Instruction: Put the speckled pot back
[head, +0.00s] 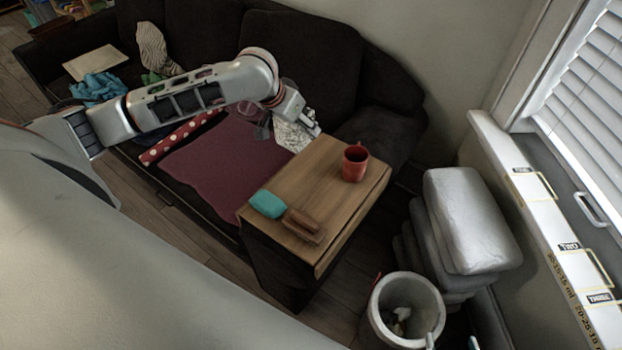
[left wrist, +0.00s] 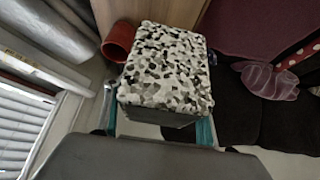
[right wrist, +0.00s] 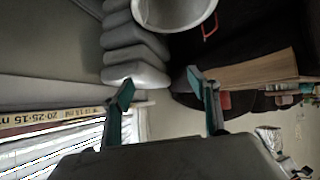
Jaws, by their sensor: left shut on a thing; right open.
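The speckled pot (left wrist: 165,65), box-shaped with a black, white and grey pattern, is between the fingers of my left gripper (left wrist: 160,128), which is shut on it. In the head view the speckled pot (head: 291,136) shows partly behind my left gripper (head: 305,122), by the far edge of the wooden table and over the sofa side. My right gripper (right wrist: 165,90) is open and empty; only its fingertips show at the bottom of the head view (head: 451,342). The window sill (head: 540,230) at right carries yellow outlines with labels, two reading TWO and THREE.
The wooden table (head: 310,195) holds a red mug (head: 355,163), a teal object (head: 267,204) and a brown block (head: 303,224). Grey stacked cushions (head: 468,220) and a round bin (head: 403,305) stand between table and sill. The dark sofa (head: 290,55) holds cloths and a pink bowl-like thing (left wrist: 268,82).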

